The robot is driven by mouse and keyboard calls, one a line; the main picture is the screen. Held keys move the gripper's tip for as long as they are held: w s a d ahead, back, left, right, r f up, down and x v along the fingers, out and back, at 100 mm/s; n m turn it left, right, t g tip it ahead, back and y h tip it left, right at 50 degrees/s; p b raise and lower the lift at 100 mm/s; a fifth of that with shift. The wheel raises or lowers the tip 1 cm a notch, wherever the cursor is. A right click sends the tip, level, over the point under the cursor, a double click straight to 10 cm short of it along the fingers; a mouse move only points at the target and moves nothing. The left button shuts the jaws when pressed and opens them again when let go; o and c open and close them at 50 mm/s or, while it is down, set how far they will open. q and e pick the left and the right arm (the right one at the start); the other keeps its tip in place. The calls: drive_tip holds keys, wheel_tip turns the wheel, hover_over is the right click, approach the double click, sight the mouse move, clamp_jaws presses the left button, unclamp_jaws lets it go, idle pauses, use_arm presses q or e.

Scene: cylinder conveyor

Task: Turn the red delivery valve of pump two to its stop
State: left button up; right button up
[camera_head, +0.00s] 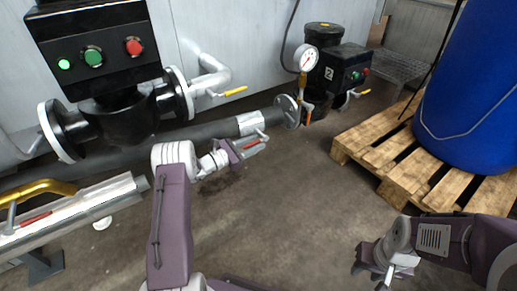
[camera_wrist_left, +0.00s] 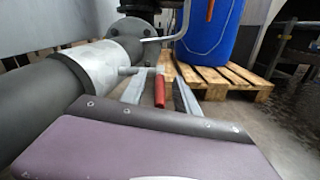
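A red valve handle (camera_head: 250,144) sits on the grey pipe that runs toward pump two (camera_head: 328,72), the black unit marked 2 at the back. My left gripper (camera_head: 258,142) is at this handle. In the left wrist view the red handle (camera_wrist_left: 160,91) lies between the two fingers of the left gripper (camera_wrist_left: 160,80), with a gap on each side. The gripper looks open around it. My right gripper (camera_head: 369,270) is low at the right, over the floor, with its fingers apart and nothing between them.
A blue barrel (camera_head: 475,90) stands on a wooden pallet (camera_head: 367,146) at the right. A larger pump (camera_head: 95,48) stands at the left. Another red handle (camera_head: 36,218) and a yellow pipe (camera_head: 40,188) are at the lower left. The middle floor is clear.

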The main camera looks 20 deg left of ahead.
use_arm(q)
drive_tip(key=shift+x, duration=0.95)
clamp_jaws()
idle(0.7)
